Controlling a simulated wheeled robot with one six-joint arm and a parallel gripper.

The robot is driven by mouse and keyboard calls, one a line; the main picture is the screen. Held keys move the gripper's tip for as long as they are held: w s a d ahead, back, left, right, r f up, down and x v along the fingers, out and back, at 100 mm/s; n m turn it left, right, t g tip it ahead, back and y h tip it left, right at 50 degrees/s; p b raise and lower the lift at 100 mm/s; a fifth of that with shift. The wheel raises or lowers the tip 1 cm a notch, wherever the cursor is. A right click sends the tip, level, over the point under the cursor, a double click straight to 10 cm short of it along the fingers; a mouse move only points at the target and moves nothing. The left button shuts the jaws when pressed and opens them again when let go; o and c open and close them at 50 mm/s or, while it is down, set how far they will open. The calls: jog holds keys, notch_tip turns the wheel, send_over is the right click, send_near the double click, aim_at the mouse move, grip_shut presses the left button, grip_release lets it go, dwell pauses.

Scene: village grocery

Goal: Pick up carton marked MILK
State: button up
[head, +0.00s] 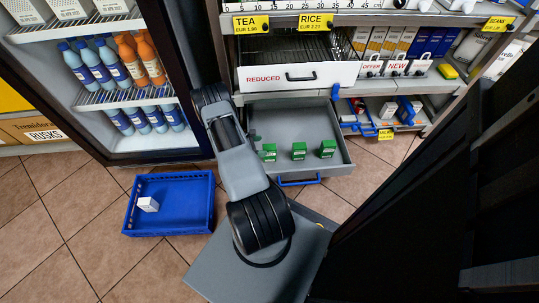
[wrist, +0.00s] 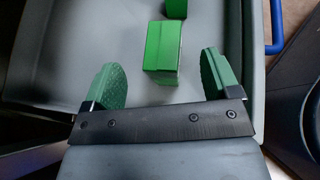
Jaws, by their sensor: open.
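Green cartons stand in the open grey drawer (head: 300,122): a left one (head: 269,152), a middle one (head: 298,151) and a right one (head: 327,148). Their print is too small to read, so I cannot tell which is marked MILK. In the wrist view my gripper (wrist: 163,60) is open, with green pads apart. One green carton (wrist: 162,47) lies ahead, between the lines of the pads, untouched. Another green carton (wrist: 176,8) is partly cut off at the top edge. In the head view my arm mostly hides my gripper at the drawer's left side.
A blue crate (head: 136,222) on the floor holds a small white carton (head: 148,204). The drawer has a blue handle (head: 298,182). Above it is a shelf drawer marked REDUCED (head: 264,78). A bottle fridge (head: 128,97) stands left. Tiled floor is free around the crate.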

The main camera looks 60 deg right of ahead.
aim_at(268, 147)
jog(key=b+x, duration=0.2)
jog(key=x, duration=0.2)
jog(key=shift+s+f, duration=0.2)
jog(key=shift+s+d+f, duration=0.2)
jog(key=shift+s+d, duration=0.15)
jog(key=c, duration=1.4)
jog(key=shift+r, duration=0.1)
